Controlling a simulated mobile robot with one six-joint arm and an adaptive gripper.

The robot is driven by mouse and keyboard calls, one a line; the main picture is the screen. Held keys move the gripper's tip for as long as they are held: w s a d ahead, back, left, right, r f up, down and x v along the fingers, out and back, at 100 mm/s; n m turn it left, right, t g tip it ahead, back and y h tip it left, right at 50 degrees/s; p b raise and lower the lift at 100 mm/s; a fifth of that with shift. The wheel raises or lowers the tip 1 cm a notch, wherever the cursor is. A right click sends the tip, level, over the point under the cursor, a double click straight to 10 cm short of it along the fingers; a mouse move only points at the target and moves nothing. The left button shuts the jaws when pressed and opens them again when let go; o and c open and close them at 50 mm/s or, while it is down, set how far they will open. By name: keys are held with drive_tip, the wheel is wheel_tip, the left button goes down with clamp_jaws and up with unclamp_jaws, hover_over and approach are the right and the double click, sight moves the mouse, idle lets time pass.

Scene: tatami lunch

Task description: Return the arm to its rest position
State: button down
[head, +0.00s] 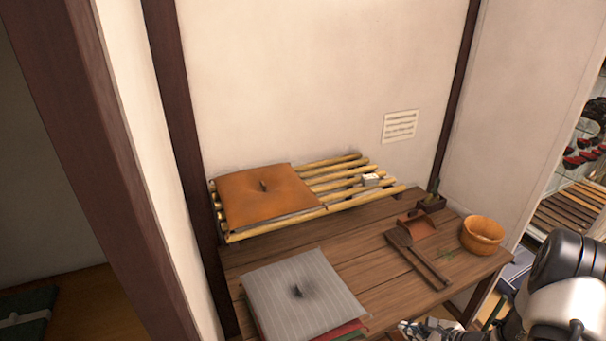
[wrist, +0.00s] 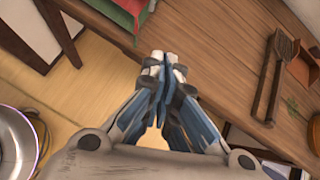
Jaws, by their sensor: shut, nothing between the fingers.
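My gripper (wrist: 163,70) shows in the wrist view with its fingers closed together and nothing between them. In that view it is over the front edge of the wooden table (wrist: 215,45), with floor matting below. In the head view my arm comes in at the lower right, and part of the gripper (head: 425,328) shows at the bottom edge, beside the table's front. The height of the gripper above the table is hard to tell.
On the table are a grey striped cushion (head: 303,293) over red and green ones, a brush (head: 418,260), a dustpan (head: 416,227) and a wooden bucket (head: 482,235). An orange cushion (head: 265,196) lies on a bamboo rack (head: 345,183). A metal bowl (wrist: 15,145) is at left in the wrist view.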

drive_tip(key=s+a+r+n+g+y, duration=0.1)
drive_tip(key=s+a+r+n+g, duration=0.15)
drive_tip(key=a+r+n, duration=0.75)
drive_tip(key=s+a+r+n+g, duration=0.2)
drive_tip(key=s+a+r+n, duration=0.35)
drive_tip(key=r, duration=0.95)
drive_tip(key=s+r+n+h, duration=0.3)
drive_tip(key=s+r+n, duration=0.2)
drive_tip(key=s, duration=0.3)
drive_tip(key=s+r+n+t+h, duration=0.1)
drive_tip(key=s+r+n+h, duration=0.2)
drive_tip(key=s+r+n, duration=0.2)
drive_tip(key=s+a+n, duration=0.1)
drive_tip(key=s, duration=0.2)
drive_tip(key=shift+s+r, duration=0.15)
drive_tip(key=shift+s, duration=0.25)
